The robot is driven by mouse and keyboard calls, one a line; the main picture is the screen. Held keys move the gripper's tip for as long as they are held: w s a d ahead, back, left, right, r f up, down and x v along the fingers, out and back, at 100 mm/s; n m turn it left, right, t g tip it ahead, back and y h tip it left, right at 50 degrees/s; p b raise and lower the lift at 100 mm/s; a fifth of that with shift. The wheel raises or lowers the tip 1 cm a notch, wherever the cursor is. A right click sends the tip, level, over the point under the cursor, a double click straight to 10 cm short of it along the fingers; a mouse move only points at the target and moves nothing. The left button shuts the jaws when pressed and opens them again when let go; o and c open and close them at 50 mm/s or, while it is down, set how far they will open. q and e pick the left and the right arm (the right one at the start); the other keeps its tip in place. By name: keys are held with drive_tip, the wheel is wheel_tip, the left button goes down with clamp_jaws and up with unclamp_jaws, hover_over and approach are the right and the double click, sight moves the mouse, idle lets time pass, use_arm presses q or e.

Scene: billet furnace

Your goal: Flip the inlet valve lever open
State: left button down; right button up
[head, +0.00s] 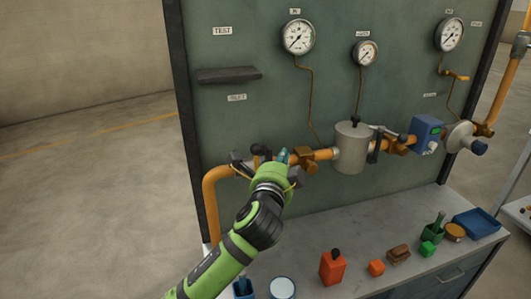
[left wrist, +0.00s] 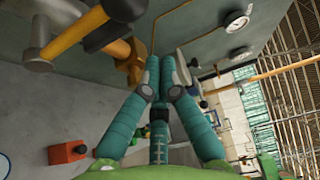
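The INLET label (head: 237,97) is on the green panel, above the left part of the orange pipe (head: 216,185). Below it, a dark grey bar-like handle (head: 239,161) and a small black knob (head: 257,150) show at the pipe, just left of my left gripper (head: 284,155). My gripper covers part of the valve here, so I cannot tell the lever's exact position or any contact. In the left wrist view, the teal fingers (left wrist: 160,62) come together at their tips, with nothing visible between them. A brass fitting (left wrist: 132,66) is close beside the tips. My right gripper is out of view.
A grey canister (head: 351,148), another dark lever (head: 374,145) and a blue box (head: 425,134) sit along the pipe to the right. Gauges and a small shelf (head: 229,74) are above. An orange-red container (head: 332,267) and several small items stand on the bench (head: 310,235).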

sight(256, 165)
use_arm(q)
drive_tip(key=a+p, duration=0.2)
drive_tip(key=a, duration=0.1)
drive_tip(key=shift+w+r, duration=0.1)
drive_tip(key=shift+a, duration=0.45)
